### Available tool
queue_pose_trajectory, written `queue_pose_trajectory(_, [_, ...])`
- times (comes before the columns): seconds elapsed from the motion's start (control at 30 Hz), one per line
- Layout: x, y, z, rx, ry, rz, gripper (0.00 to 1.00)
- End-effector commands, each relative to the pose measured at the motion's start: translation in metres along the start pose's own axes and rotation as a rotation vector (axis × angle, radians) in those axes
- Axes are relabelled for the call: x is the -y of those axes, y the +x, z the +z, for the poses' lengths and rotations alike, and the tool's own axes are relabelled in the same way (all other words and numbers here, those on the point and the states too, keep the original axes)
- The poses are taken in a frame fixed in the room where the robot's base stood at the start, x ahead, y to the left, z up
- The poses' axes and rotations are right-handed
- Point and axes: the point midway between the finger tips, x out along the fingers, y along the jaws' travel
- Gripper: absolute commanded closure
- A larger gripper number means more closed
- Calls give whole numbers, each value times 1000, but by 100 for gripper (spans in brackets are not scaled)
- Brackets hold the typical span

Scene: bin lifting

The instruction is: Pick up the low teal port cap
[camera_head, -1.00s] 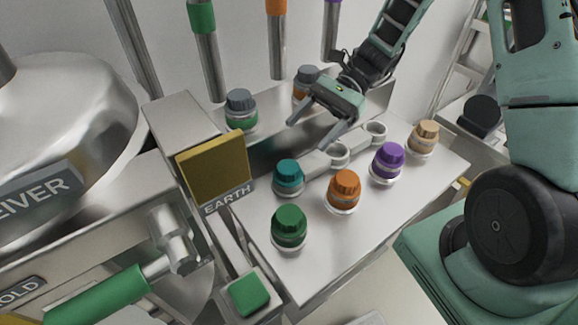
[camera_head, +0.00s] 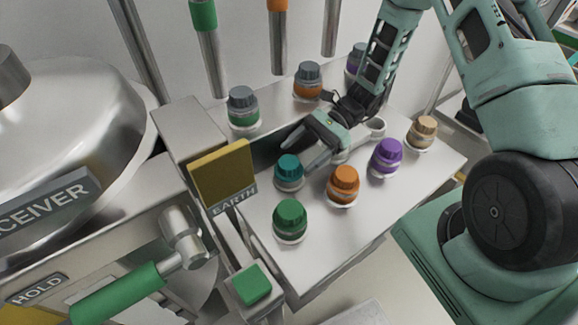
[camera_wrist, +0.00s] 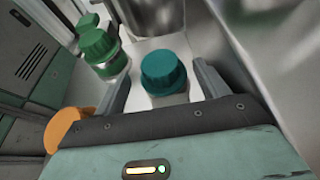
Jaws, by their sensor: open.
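The teal port cap (camera_head: 289,167) sits low on a clear-and-metal port on the steel bench, left of the orange cap. In the wrist view the teal cap (camera_wrist: 163,72) lies between and just beyond my two open fingers. My gripper (camera_head: 296,152) is open and empty. It reaches down from the upper right, with its fingertips close behind and beside the teal cap. I cannot tell from these views whether a finger touches it.
Near the teal cap stand a green cap (camera_head: 290,216), an orange cap (camera_head: 343,181), a purple cap (camera_head: 387,153) and a tan cap (camera_head: 424,127). Grey-capped ports (camera_head: 242,100) line the raised back ledge. A yellow EARTH box (camera_head: 224,174) stands close on the left.

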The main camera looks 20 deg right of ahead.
Motion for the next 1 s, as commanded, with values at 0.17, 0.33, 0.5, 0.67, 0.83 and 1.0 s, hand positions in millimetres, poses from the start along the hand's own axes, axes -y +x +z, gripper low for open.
queue_pose_trajectory(0.17, [-1,27,3,2,1,4,27])
queue_pose_trajectory(0.33, [-1,42,1,0,1,2,27])
queue_pose_trajectory(0.5, [0,44,0,0,0,0,27])
queue_pose_trajectory(0.67, [0,44,0,0,0,0,52])
queue_pose_trajectory(0.83, [0,43,0,-1,1,1,83])
queue_pose_trajectory(1.0, [-1,43,-1,-3,1,1,84])
